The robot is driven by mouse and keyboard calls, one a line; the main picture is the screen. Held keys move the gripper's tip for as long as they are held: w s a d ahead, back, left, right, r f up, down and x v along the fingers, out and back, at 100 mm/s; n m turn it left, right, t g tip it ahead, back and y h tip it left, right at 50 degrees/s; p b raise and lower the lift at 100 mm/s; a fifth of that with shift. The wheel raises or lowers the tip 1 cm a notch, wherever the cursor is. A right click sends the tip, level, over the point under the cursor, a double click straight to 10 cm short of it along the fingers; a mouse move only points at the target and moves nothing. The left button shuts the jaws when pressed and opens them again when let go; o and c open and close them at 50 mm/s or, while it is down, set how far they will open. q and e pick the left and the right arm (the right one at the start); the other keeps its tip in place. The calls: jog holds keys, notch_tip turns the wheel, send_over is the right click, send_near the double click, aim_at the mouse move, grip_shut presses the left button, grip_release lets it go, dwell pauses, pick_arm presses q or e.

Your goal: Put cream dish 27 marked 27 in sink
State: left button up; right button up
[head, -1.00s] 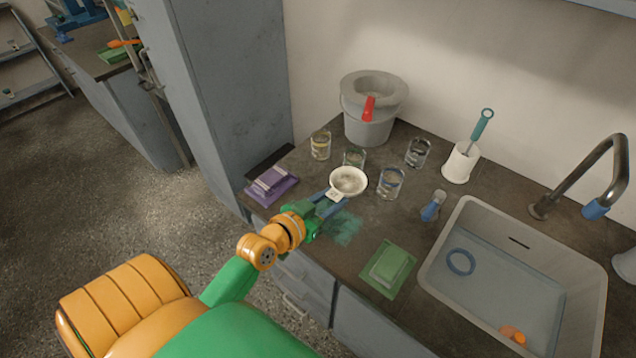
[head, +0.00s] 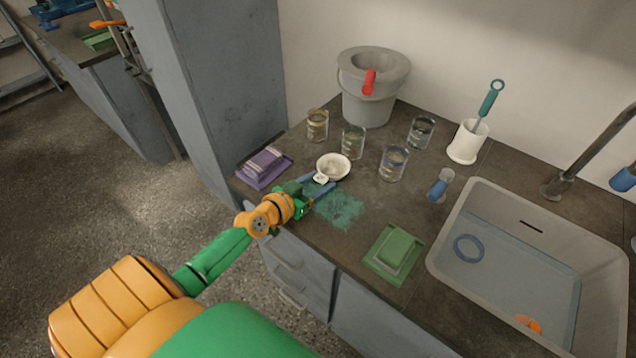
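The cream dish (head: 333,165) is a small round shallow bowl with a pale tab at its near side. It is over the back left part of the counter, near the glass beakers. The marking on its tab is too small to read. My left gripper (head: 322,187) reaches in from the left, with its blue fingers at either side of the tab, and appears shut on it. Whether the dish touches the counter is hard to tell. The sink (head: 448,240) is a pale basin at the right, holding a blue ring (head: 468,248) and an orange thing (head: 527,323). My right gripper is out of view.
Beakers (head: 394,163) stand behind and right of the dish, before a grey bucket (head: 370,100). A purple block (head: 263,167), green block (head: 394,252), blue-topped bottle (head: 440,186) and white brush holder (head: 467,143) stand around. A teal patch (head: 340,208) marks the counter. A tap (head: 590,165) overhangs the sink.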

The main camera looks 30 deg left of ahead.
pick_arm(q)
jog(key=shift+o, duration=0.5)
jog(key=shift+r, duration=0.1)
